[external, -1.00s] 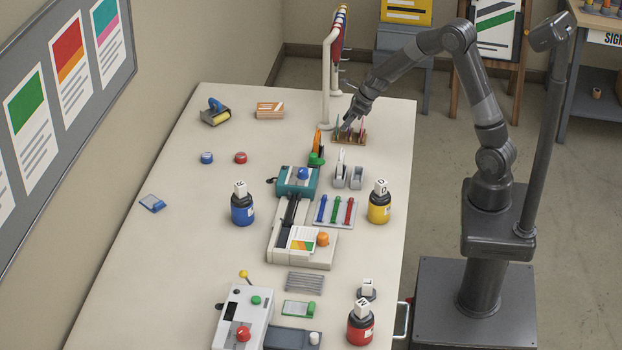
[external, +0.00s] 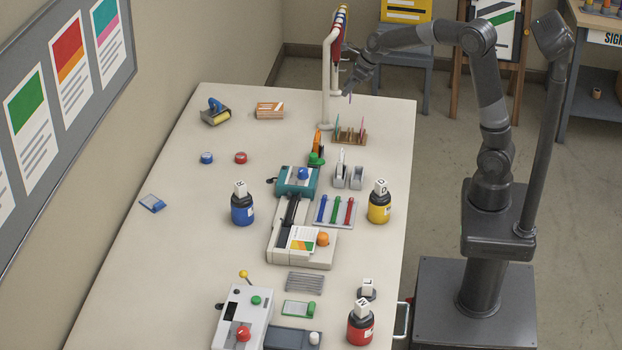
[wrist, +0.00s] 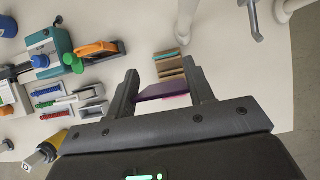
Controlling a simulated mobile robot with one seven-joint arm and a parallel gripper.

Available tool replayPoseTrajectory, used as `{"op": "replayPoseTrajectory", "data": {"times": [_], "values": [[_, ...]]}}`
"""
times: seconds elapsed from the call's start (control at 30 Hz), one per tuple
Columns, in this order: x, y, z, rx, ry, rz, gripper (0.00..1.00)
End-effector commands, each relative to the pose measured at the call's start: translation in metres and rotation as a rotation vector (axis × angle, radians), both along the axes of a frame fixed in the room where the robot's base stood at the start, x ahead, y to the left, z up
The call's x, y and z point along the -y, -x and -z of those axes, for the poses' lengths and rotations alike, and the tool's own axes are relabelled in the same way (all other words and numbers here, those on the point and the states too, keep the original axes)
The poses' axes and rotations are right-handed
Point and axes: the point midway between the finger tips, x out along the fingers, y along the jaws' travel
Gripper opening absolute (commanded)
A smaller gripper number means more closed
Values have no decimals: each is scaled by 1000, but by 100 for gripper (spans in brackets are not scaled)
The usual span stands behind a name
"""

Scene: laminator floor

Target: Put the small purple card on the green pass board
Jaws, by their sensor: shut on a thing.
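My gripper (wrist: 160,76) is shut on the small purple card (wrist: 163,91), which shows flat and edge-on between the two fingers in the wrist view. In the external view my gripper (external: 349,88) is raised above the far right end of the table, over and behind the wooden card rack (external: 350,136). The card is too small there to make out clearly. The green pass board (external: 298,308), which I take to be the small green-edged board with a pale face, lies flat near the front of the table, beside the grey machine.
A white stand (external: 327,90) with hanging coloured straps rises close to my gripper. The table's left side is mostly clear.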

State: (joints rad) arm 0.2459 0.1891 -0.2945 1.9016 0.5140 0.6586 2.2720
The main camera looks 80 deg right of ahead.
Motion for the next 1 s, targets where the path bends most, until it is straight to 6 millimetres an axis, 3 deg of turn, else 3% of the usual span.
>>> {"op": "replayPoseTrajectory", "data": {"times": [0.1, 0.37, 0.47, 0.67, 0.8, 1.0], "values": [[0, 0, -26, 3, 2, -2, 27], [-45, -35, -24, 0, 1, -95, 27], [-72, -52, -25, -1, 1, -147, 27], [-152, -92, -27, 0, 4, -290, 27], [-224, -117, -28, 0, 4, -407, 27], [-332, -135, -29, 1, 5, -575, 27]]}}
